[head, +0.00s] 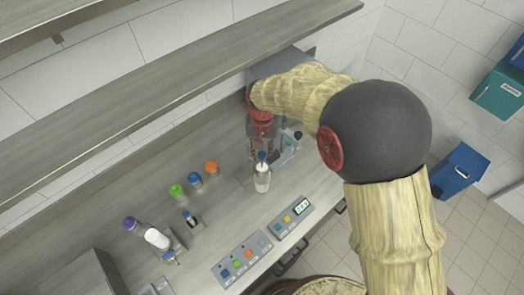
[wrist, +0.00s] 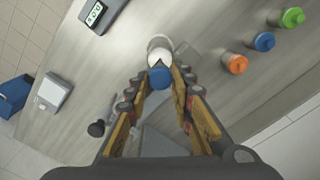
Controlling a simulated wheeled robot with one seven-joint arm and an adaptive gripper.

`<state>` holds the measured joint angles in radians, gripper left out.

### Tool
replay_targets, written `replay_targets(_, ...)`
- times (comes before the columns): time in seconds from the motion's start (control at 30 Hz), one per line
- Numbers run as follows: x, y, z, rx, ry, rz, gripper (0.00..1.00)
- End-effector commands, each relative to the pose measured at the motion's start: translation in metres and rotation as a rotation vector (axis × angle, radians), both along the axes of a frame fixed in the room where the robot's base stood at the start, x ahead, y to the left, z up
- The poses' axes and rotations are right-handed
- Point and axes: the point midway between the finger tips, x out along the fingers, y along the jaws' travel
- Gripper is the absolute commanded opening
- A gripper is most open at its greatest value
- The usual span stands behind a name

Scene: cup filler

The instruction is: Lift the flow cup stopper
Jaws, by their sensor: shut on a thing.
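The stopper has a blue top (head: 262,155) and stands above a pale cup (head: 262,181) near the bench's front edge in the head view. In the wrist view the blue top (wrist: 159,78) sits between the fingertips, with the white cup (wrist: 160,47) just beyond it. My gripper (head: 262,149) points down over the cup, and in the wrist view my gripper (wrist: 160,80) is shut on the stopper. I cannot tell whether the stopper is still seated in the cup. The fingers partly hide it.
Bottles with green (head: 177,190), blue (head: 195,180) and orange (head: 211,167) caps stand left of the cup. A purple-capped white bottle (head: 155,237) leans further left. Button panels (head: 241,258) line the front edge. A long shelf (head: 170,85) hangs above the bench.

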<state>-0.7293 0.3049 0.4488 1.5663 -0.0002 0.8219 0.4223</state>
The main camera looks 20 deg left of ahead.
Motion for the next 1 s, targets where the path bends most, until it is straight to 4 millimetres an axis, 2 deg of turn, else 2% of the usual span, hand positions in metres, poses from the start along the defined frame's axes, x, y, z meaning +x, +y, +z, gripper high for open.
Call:
replay_targets(0.13,0.000,0.000,0.000,0.000,0.000,0.000,0.00)
replay_targets(0.57,0.000,0.001,0.001,0.001,-0.001,0.000,0.00)
replay_targets(0.8,0.000,0.001,0.026,0.003,-0.001,0.000,0.00)
replay_targets(1.0,0.000,0.001,0.026,0.001,0.000,0.000,0.00)
